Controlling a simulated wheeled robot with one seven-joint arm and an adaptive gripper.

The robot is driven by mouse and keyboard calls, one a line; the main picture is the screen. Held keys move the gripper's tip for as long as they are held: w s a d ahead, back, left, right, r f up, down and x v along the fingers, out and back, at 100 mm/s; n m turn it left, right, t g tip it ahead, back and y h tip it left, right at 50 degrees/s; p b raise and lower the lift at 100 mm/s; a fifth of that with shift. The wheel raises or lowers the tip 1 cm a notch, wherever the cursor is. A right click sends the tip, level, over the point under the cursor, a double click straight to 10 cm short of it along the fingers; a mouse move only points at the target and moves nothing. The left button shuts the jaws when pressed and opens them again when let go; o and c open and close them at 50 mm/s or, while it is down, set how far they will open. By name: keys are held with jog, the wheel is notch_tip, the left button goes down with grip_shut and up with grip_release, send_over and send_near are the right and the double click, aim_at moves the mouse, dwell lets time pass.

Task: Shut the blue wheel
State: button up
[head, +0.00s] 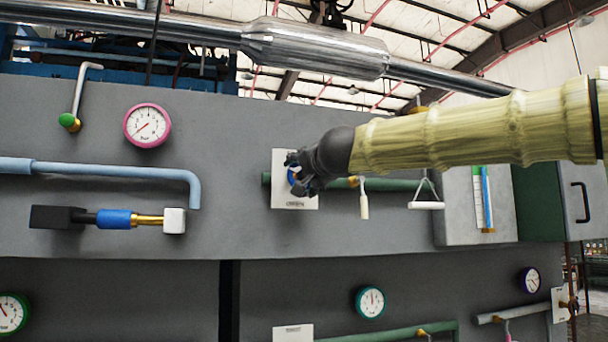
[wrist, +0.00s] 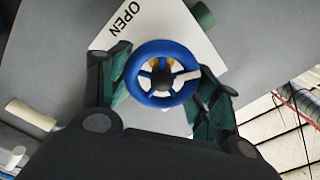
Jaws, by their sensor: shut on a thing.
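The blue wheel (wrist: 161,101) shows in the wrist view as a spoked ring with a dark hub. It stands in front of a white plate (wrist: 178,30) that bears the word OPEN. A pale bar lies across the wheel's right spokes. My gripper (wrist: 160,88) has one finger on each side of the wheel and is shut on its rim. In the head view my gripper (head: 297,173) is at the white plate on the grey panel. It hides most of the wheel there, and only a bit of blue shows.
A green pipe (head: 400,185) runs right from the plate, with a white hanging lever (head: 364,204) and a white triangular handle (head: 426,198). A pink gauge (head: 147,125) and a light blue pipe (head: 110,172) are on the panel's left. A grey box (head: 463,207) juts out at right.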

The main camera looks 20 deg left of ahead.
jog(key=m, duration=0.6)
jog(key=shift+w+d+f+m, duration=0.1)
jog(key=shift+f+m, duration=0.2)
jog(key=shift+m, duration=0.1)
jog(key=m+b, duration=0.2)
jog(key=m, duration=0.3)
jog(key=shift+f+m, duration=0.1)
jog(key=shift+m, duration=0.6)
jog(key=o, duration=1)
jog(key=shift+s, duration=0.2)
jog(key=v, duration=1.1)
jog(key=shift+s+d, duration=0.2)
jog(key=shift+d, duration=0.1)
